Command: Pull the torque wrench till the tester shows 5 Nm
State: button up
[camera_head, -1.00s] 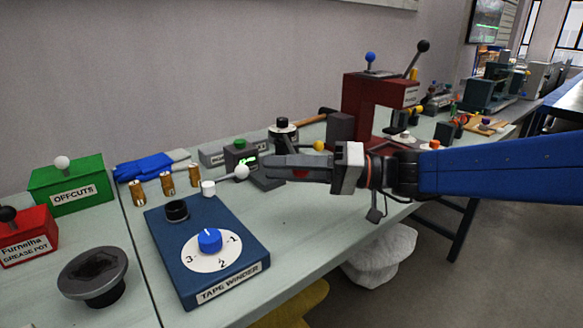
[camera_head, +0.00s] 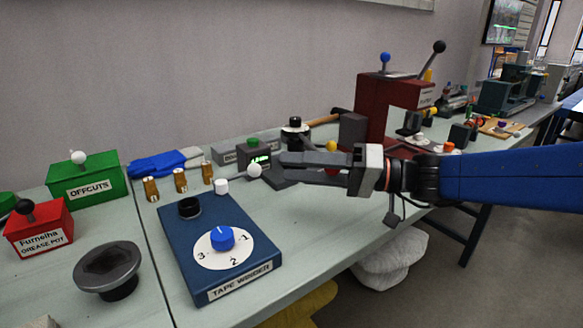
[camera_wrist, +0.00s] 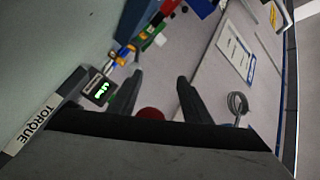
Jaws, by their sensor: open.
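The torque tester (camera_head: 258,158) is a small dark box with a green button on top and a lit green display. The display also shows in the wrist view (camera_wrist: 100,90), but its digits are too small to read. The "TORQUE" label plate (camera_wrist: 32,124) is beside it. My gripper (camera_head: 280,170) is open just right of the tester, its fingers pointing left. A rounded red part (camera_wrist: 150,114) shows between the fingers close to the palm; I cannot tell if it is the wrench's grip. The wrench itself is not clearly visible, partly hidden by my fingers.
A white ball knob (camera_head: 254,170) stands in front of the tester, left of my fingertips. A yellow ball (camera_head: 331,146) is just behind my fingers. The blue tape winder (camera_head: 245,265) is at front left, and a dark red press (camera_head: 372,100) behind right.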

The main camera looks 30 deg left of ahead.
jog(key=v, duration=1.6)
